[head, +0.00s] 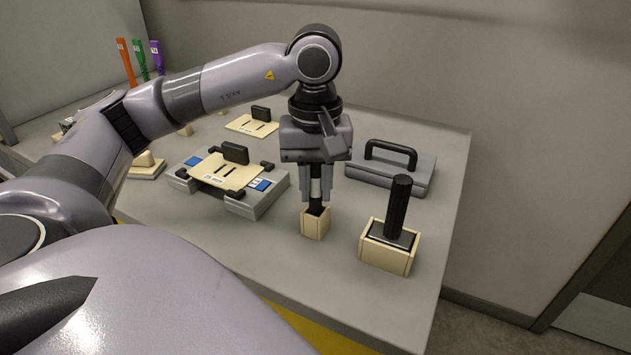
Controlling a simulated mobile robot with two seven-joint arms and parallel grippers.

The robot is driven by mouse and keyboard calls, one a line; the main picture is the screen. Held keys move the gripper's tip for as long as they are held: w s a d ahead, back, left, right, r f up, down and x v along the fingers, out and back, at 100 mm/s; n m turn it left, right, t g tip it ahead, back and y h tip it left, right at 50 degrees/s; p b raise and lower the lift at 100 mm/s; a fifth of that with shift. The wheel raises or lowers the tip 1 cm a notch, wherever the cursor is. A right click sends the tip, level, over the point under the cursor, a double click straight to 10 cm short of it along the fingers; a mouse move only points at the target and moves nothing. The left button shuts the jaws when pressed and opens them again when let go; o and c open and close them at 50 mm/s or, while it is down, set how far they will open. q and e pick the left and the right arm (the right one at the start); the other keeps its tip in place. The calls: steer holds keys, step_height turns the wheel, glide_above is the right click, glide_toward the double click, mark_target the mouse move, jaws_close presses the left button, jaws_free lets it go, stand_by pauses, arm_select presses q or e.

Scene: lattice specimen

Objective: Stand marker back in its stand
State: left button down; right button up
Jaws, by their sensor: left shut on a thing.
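My left gripper (316,192) points straight down over the table's front middle. It is shut on the marker (316,205), a dark upright shaft with a pale band between the fingers. The marker's lower end is at the opening of the stand (315,224), a small cream square block. The marker's tip is hidden by the stand's front wall, so I cannot tell how deep it sits. My right gripper is not in view.
A cream holder (387,257) with a black-handled tool (398,206) stands close on the right. A grey case (391,171) is behind. A grey fixture with a cream plate (229,174) is on the left. Orange, green and purple items (139,57) stand at far left.

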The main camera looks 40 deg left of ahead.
mark_target(315, 164)
arm_select(q)
steer(key=shift+f+b, duration=0.65)
steer(key=shift+f, duration=0.25)
steer(key=shift+c, duration=2.3)
jaws_free()
steer(key=shift+r, duration=0.1)
steer(key=shift+r, duration=0.1)
steer(key=shift+r+p, duration=1.85)
steer(key=shift+r, duration=0.6)
